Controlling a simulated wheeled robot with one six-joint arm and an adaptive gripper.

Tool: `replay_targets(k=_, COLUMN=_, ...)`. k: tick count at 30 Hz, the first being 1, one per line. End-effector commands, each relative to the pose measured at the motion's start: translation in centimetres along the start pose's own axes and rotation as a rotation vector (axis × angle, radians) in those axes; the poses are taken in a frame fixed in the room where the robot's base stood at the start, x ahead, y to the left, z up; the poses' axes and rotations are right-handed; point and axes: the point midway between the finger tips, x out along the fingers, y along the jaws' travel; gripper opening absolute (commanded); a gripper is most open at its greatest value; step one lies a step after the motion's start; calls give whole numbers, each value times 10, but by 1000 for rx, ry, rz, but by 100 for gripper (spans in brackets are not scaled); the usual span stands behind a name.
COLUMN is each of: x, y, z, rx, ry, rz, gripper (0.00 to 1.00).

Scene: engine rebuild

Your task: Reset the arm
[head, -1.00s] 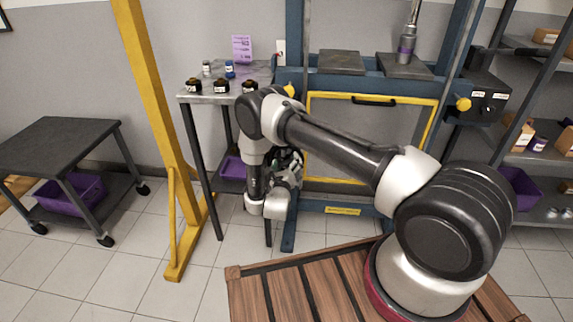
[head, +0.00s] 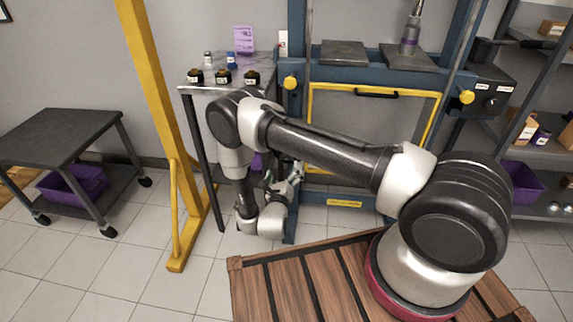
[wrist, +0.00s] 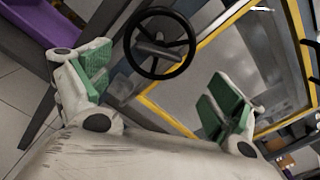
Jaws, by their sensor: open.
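My gripper (wrist: 155,95) is open in the wrist view, with its two green-padded fingers apart and nothing between them. In the head view my gripper (head: 284,178) is small and partly hidden by my own wrist. It hangs low in front of the blue press frame (head: 294,110), left of the yellow-edged guard panel (head: 375,125). My arm is bent, with its elbow up and the forearm pointing down. In the wrist view a black handwheel (wrist: 160,43) lies beyond the fingers, apart from them.
A small metal table (head: 255,72) with several dark jars stands behind my elbow. A yellow post (head: 155,110) rises to its left. A dark cart (head: 55,135) with a purple bin (head: 82,181) is at far left. Shelving (head: 535,150) is at right. A slatted wooden platform (head: 285,290) lies below.

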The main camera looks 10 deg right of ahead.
Motion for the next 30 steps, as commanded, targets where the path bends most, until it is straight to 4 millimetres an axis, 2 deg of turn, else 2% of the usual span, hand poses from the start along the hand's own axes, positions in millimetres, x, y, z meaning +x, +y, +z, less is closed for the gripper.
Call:
replay_targets(k=6, x=-13, y=0, z=0, rx=1, ry=0, rz=-1, gripper=93)
replay_targets(k=18, x=-12, y=0, z=0, rx=-2, ry=0, rz=-1, gripper=93)
replay_targets(k=22, x=-12, y=1, z=-4, rx=-100, ry=15, rz=7, gripper=93)
replay_targets(k=26, x=-16, y=25, z=-40, rx=-382, ry=146, rz=142, gripper=93)
replay_targets(k=29, x=-36, y=48, z=-88, rx=-692, ry=261, rz=378, gripper=93)
replay_targets(k=30, x=-48, y=55, z=-108, rx=-815, ry=294, rz=490, gripper=93)
